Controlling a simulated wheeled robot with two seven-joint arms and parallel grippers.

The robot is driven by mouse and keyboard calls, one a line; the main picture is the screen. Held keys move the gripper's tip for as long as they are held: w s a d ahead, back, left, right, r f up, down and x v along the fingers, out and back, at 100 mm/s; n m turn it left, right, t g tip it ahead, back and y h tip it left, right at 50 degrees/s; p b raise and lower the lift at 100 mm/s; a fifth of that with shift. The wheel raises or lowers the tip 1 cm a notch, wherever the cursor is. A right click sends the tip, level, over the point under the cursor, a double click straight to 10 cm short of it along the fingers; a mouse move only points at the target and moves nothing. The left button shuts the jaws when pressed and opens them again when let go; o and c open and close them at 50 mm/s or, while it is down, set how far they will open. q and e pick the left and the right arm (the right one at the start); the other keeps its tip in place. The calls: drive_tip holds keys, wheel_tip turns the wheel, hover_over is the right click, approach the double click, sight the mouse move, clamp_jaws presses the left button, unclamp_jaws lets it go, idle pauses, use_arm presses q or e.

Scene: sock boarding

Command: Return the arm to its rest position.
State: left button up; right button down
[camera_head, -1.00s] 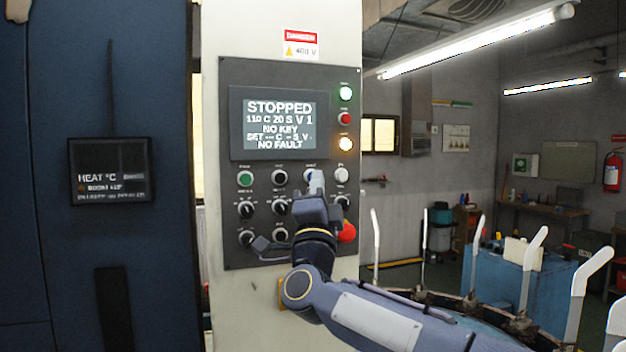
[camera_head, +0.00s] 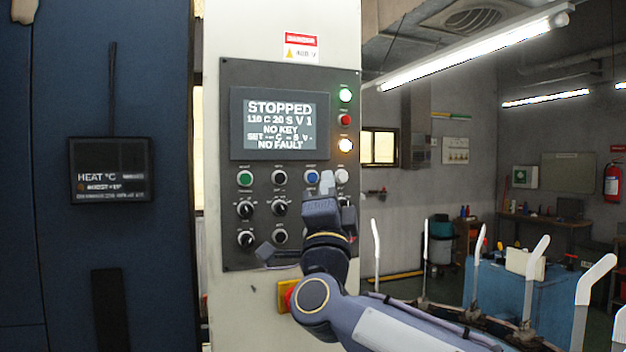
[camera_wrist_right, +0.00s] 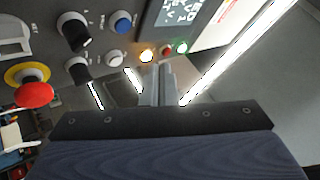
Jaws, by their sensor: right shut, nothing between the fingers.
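My right gripper (camera_head: 327,183) is in front of the lower right of the control panel (camera_head: 232,120) in the head view. Its fingers are shut together and hold nothing. In the right wrist view the shut fingertips (camera_wrist_right: 158,82) appear over the background beside the panel's lamps. My right forearm comes in from the lower right. The panel's screen (camera_head: 279,122) reads STOPPED, NO KEY and NO FAULT. My left gripper is not in view.
The panel has several buttons and knobs, with a blue button (camera_head: 311,177) near my fingertips. A red mushroom button (camera_wrist_right: 36,94) shows in the wrist view. White sock forms (camera_head: 533,270) stand upright at the right. A blue cabinet wall (camera_head: 80,250) is at the left.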

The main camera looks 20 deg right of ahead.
idle(0.4)
drive_tip(key=s+a+f+n+g+y, duration=0.3)
drive_tip(key=f+n+y, duration=0.45)
drive_tip(key=f, duration=0.35)
drive_tip(key=s+a+f+n+g+y, duration=0.2)
drive_tip(key=s+f+n+g+y, duration=0.2)
drive_tip(key=f+n+y, duration=0.45)
drive_tip(key=s+f+n+g, duration=0.1)
drive_tip(key=s+f+g, duration=0.4)
drive_tip(key=s+f, duration=0.5)
drive_tip(key=s+f+n+g, duration=0.2)
drive_tip(key=s+f+g, duration=0.4)
drive_tip(key=s+f, duration=0.5)
wheel_tip(320, 180, down, 7)
drive_tip(key=shift+s+f+h, duration=0.1)
drive_tip(key=shift+s+h, duration=0.2)
drive_tip(key=shift+h, duration=0.1)
drive_tip(key=c, duration=2.1)
unclamp_jaws()
drive_tip(key=shift+d, duration=0.1)
